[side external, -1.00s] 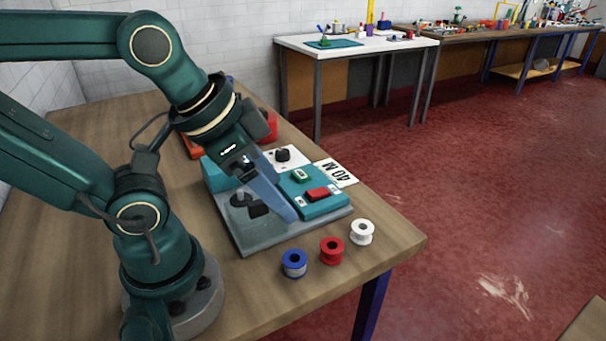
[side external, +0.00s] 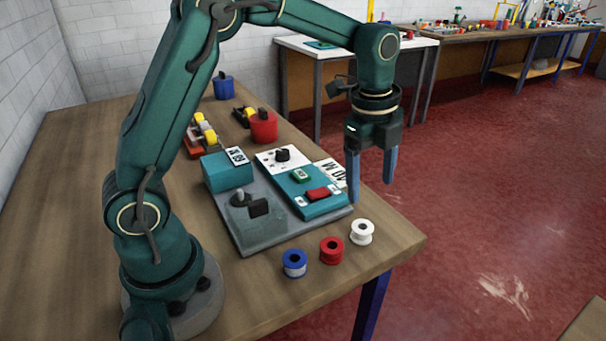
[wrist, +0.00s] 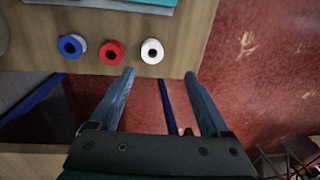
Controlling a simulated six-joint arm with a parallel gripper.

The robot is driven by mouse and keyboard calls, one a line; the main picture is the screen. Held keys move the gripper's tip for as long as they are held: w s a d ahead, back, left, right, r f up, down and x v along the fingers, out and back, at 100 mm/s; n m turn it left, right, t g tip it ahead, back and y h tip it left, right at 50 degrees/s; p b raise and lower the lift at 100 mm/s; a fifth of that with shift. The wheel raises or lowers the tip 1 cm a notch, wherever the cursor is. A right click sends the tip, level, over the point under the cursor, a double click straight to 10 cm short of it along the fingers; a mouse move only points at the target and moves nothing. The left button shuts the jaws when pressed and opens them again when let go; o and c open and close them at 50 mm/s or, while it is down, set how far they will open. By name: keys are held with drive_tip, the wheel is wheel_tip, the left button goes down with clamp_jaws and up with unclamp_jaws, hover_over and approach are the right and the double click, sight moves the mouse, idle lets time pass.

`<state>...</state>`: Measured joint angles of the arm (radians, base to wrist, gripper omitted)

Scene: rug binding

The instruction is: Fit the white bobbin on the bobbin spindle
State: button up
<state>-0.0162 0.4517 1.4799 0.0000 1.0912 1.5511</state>
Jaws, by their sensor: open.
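The white bobbin (side external: 362,232) stands on the table near its right corner, at the end of a row with a red bobbin (side external: 331,250) and a blue bobbin (side external: 294,263). The wrist view also shows the white bobbin (wrist: 152,51), just ahead of my fingertips. My gripper (side external: 371,190) is open and empty, pointing down, above the table's right edge and higher than the white bobbin. The bobbin spindle seems to be the small grey upright peg (side external: 239,194) on the grey base of the teal machine (side external: 262,222); it looks bare.
The machine carries a green button (side external: 301,175), a red switch (side external: 318,194) and a black knob (side external: 282,155). Red (side external: 264,127) and blue (side external: 224,88) containers and tape dispensers (side external: 201,136) stand further back. The wooden table (side external: 390,262) is clear around the bobbins.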

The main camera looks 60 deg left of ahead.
drive_tip(key=g, duration=0.1)
hover_over(364, 222)
drive_tip(key=f, duration=0.3)
drive_tip(key=s+f, duration=0.1)
drive_tip(key=f, duration=0.1)
drive_tip(key=shift+d+f, duration=0.2)
drive_tip(key=shift+d, duration=0.2)
drive_tip(key=shift+f, duration=2.2)
clamp_jaws()
